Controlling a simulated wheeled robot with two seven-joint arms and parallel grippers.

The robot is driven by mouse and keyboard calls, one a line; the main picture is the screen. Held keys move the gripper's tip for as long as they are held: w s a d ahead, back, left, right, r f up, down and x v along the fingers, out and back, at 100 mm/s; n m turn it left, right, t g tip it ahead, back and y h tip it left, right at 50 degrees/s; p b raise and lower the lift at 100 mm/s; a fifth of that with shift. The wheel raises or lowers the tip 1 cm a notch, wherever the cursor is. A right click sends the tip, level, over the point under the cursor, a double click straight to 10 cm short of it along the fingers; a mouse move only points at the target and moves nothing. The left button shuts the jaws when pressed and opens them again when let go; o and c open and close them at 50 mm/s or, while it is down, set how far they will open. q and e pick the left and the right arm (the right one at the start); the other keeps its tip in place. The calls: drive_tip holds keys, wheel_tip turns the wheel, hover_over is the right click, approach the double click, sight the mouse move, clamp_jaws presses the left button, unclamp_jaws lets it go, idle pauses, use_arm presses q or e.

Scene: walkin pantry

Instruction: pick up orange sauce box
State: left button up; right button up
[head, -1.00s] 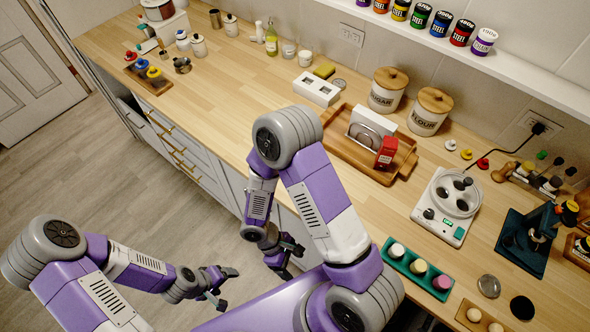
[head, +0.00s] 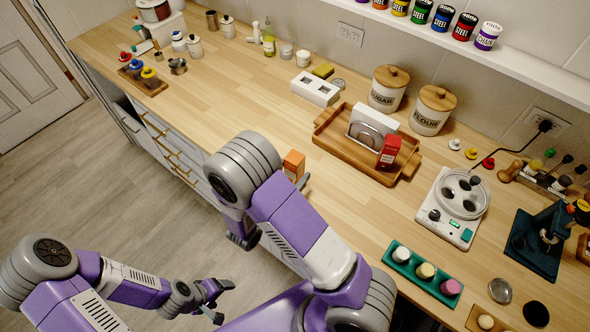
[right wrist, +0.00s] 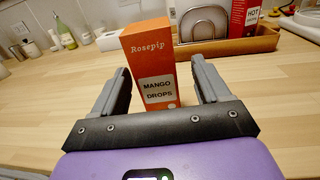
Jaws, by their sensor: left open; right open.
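An orange box (head: 293,165) stands upright on the wooden counter, partly hidden by my right arm in the head view. In the right wrist view the orange box (right wrist: 146,62) reads "Rosepip" and "Mango Drops"; no sauce wording shows. My right gripper (right wrist: 161,85) is open, with one finger on each side of the box's lower part. Gaps show beside both fingers, and I cannot tell whether the box is fully between the tips. My left gripper (head: 222,301) is open and empty over the floor.
A wooden tray (head: 333,146) behind the box holds a metal rack and a red box (head: 389,152), labelled "HOT" in the wrist view. Sugar (head: 388,90) and flour (head: 432,110) canisters stand behind. Bare counter lies left of the orange box.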

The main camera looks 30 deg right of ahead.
drive_tip(key=x, duration=0.4)
drive_tip(key=shift+w, duration=0.25)
drive_tip(key=shift+c, duration=0.4)
